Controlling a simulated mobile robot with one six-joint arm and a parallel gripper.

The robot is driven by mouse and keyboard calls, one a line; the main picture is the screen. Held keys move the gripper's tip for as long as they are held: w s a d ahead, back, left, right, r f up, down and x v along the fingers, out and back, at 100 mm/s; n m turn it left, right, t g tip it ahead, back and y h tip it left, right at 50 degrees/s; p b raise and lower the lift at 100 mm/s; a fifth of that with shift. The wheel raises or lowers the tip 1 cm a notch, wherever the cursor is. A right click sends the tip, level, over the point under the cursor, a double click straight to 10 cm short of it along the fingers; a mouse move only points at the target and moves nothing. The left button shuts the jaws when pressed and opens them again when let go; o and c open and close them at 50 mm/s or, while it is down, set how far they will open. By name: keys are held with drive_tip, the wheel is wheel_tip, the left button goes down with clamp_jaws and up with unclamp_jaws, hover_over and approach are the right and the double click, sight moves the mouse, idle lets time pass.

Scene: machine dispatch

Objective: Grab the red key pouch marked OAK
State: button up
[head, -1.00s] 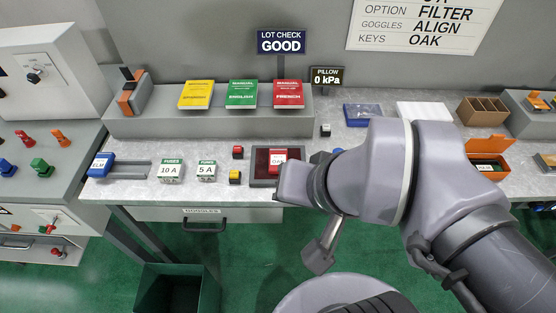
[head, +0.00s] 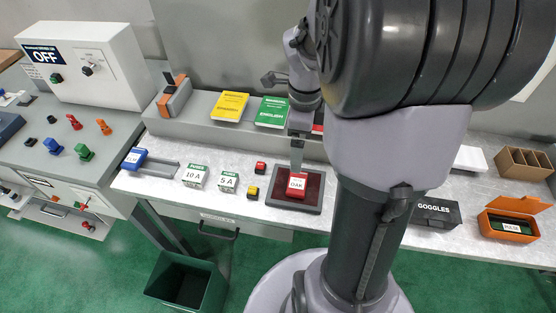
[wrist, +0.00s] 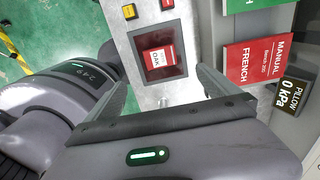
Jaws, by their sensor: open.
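The red key pouch (head: 297,184) has a white label reading OAK. It lies in a shallow dark tray with a red floor (head: 279,201) on the bench. In the wrist view the pouch (wrist: 157,62) lies inside the tray (wrist: 122,45), beyond and between my fingertips. My gripper (head: 297,168) is above the bench at the pouch's far side, pointing down. In the wrist view its two fingers (wrist: 163,80) are spread wide with nothing between them. The fingers appear apart from the pouch.
Manuals (head: 229,106) rest on the raised shelf behind. A black goggles case (head: 437,213) and an orange box (head: 508,225) are right. My arm hides part of the bench.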

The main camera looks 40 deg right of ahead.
drive_tip(key=b, duration=0.3)
hover_over(300, 182)
drive_tip(key=f, duration=1)
drive_tip(key=shift+w+a+f, duration=0.15)
drive_tip(key=shift+w+a, duration=0.15)
drive_tip(key=shift+w, duration=0.05)
drive_tip(key=f+b, duration=0.2)
drive_tip(key=f, duration=0.3)
drive_tip(key=shift+s+d+b, duration=0.25)
drive_tip(key=shift+s+b, duration=0.15)
drive_tip(key=shift+r, duration=0.15)
drive_tip(key=c, duration=1.5)
